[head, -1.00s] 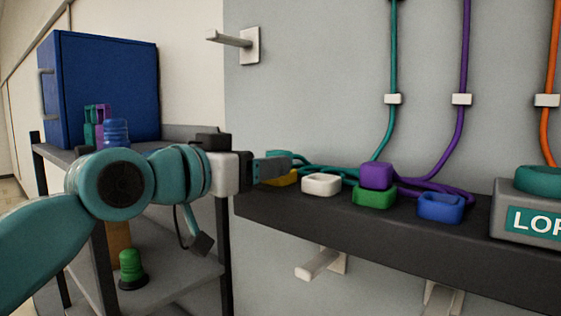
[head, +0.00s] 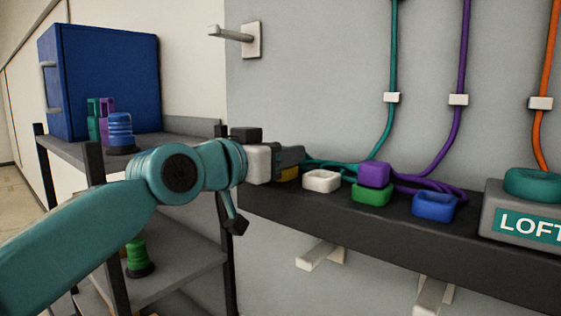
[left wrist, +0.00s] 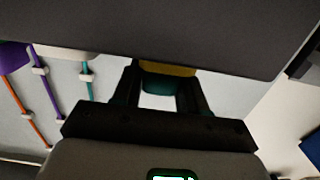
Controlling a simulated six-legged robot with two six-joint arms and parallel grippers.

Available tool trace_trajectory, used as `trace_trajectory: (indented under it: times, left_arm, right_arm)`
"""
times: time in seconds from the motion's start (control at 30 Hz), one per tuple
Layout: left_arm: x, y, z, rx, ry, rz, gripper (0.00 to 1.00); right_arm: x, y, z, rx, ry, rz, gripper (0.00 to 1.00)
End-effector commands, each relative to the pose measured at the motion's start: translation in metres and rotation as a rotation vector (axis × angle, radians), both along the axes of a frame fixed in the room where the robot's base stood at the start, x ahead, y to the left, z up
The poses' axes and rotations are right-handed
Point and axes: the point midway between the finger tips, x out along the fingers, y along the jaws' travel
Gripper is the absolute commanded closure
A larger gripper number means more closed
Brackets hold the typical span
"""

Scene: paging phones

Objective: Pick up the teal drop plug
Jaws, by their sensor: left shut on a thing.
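My left gripper (head: 290,157) reaches in from the left to the left end of the dark ledge. In the left wrist view, the teal drop plug (left wrist: 160,86) sits between the two fingers of the left gripper (left wrist: 158,97), which are shut on it. In the head view the plug is hidden behind the gripper, and its teal cable (head: 391,60) runs down the wall and along the ledge to the gripper. A yellow socket (head: 289,174) shows just below the gripper, and also beyond the plug in the left wrist view (left wrist: 168,69). My right gripper is not in view.
On the dark ledge (head: 400,228) stand a white socket (head: 321,181), a green socket (head: 371,194) with a purple plug (head: 374,174) on it, and a blue socket (head: 435,206). A grey LOFT box (head: 515,240) stands right. A shelf with a blue cabinet (head: 100,80) is left.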

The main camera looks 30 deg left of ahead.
Motion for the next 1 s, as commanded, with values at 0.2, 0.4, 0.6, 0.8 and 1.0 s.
trace_trajectory:
  times: [0.2, 0.4, 0.6, 0.8, 1.0]
  left_arm:
    - [0.001, 0.000, -0.004, 0.003, 0.011, -0.001, 0.89]
    - [0.002, -0.001, 0.001, 0.003, 0.011, -0.003, 0.89]
    - [0.001, -0.001, 0.024, 0.002, 0.005, -0.002, 0.89]
    - [0.002, -0.001, 0.062, 0.001, 0.003, -0.001, 0.89]
    - [0.001, 0.000, 0.087, 0.001, 0.004, 0.000, 0.89]
  right_arm:
    - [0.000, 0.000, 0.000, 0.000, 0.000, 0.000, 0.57]
    - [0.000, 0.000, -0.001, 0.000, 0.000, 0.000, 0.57]
    - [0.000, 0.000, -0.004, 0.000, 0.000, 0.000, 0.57]
    - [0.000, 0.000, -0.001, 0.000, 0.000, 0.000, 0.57]
    - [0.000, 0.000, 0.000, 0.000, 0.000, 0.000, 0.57]
